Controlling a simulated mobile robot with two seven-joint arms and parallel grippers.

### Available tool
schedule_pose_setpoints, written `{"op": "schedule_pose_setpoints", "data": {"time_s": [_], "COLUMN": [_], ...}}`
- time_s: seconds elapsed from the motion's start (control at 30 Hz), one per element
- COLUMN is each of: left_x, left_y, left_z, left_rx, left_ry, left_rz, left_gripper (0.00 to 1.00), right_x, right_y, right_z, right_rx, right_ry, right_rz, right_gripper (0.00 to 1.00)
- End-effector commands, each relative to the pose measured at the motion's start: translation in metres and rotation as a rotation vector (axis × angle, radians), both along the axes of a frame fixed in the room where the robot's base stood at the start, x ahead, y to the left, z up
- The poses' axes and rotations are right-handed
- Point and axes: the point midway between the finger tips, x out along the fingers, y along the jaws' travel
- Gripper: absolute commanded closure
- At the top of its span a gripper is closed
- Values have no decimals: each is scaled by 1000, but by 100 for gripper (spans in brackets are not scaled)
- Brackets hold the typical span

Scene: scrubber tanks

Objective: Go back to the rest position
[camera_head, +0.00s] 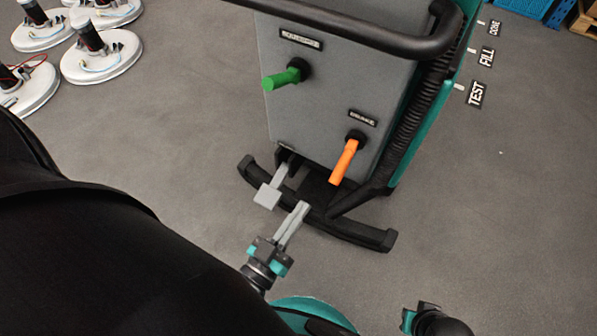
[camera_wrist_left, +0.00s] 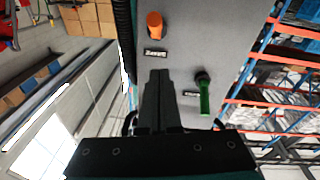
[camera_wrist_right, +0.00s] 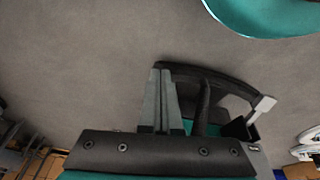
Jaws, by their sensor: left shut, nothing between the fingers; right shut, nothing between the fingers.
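My left gripper (camera_head: 301,208) is shut and empty. In the head view its fingers overlap the black base bumper of the grey scrubber tank (camera_head: 320,95), just right of the grey pedal (camera_head: 267,195); I cannot tell the gap. In the left wrist view the shut fingers (camera_wrist_left: 158,75) show against the tank face. The green handle (camera_head: 282,78) points left and the orange handle (camera_head: 345,162) points down-left. My right gripper (camera_wrist_right: 160,72) is shut and empty in the right wrist view, with the black bumper (camera_wrist_right: 230,85) beyond it. Its fingers do not show in the head view.
A black push bar (camera_head: 370,40) spans the tank's top. Round white scrubber heads (camera_head: 100,55) stand on the floor at upper left. Floor labels (camera_head: 475,94) and a blue crate (camera_head: 525,7) are at upper right. The grey floor right of the tank is clear.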

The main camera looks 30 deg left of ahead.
Motion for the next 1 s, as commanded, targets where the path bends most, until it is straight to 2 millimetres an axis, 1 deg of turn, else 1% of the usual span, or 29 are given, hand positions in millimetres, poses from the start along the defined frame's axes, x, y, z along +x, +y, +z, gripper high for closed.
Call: {"op": "schedule_pose_setpoints", "data": {"time_s": [0.33,0.37,0.47,0.57,0.6,0.67,0.7,0.77,0.8,0.87,0.9,0.97,1.0], "left_x": [1,1,2,0,-2,-7,-12,-21,-28,-40,-49,-64,-75], "left_y": [0,0,-1,0,0,3,5,9,12,18,23,31,37], "left_z": [-1,-3,-17,-44,-57,-79,-93,-112,-125,-143,-154,-168,-177], "left_rx": [2,5,23,59,78,110,131,161,181,213,235,267,288], "left_ry": [7,15,84,215,280,383,452,552,621,721,790,890,958], "left_rz": [-1,-3,-13,-32,-41,-55,-64,-75,-83,-93,-100,-109,-114], "left_gripper": [100,100,100,100,100,100,100,100,100,100,100,100,100], "right_x": [1,1,-1,-7,-10,-16,-20,-26,-32,-40,-47,-56,-63], "right_y": [0,-1,-3,-7,-10,-14,-17,-22,-25,-30,-34,-40,-44], "right_z": [0,-1,-9,-24,-31,-42,-49,-58,-64,-73,-78,-84,-88], "right_rx": [1,0,-4,-12,-15,-20,-23,-28,-32,-38,-42,-47,-50], "right_ry": [-3,-2,4,14,18,23,25,30,32,37,41,45,47], "right_rz": [-1,-1,0,2,3,4,5,6,7,7,7,8,8], "right_gripper": [100,100,100,100,100,100,100,100,100,100,100,100,100]}}
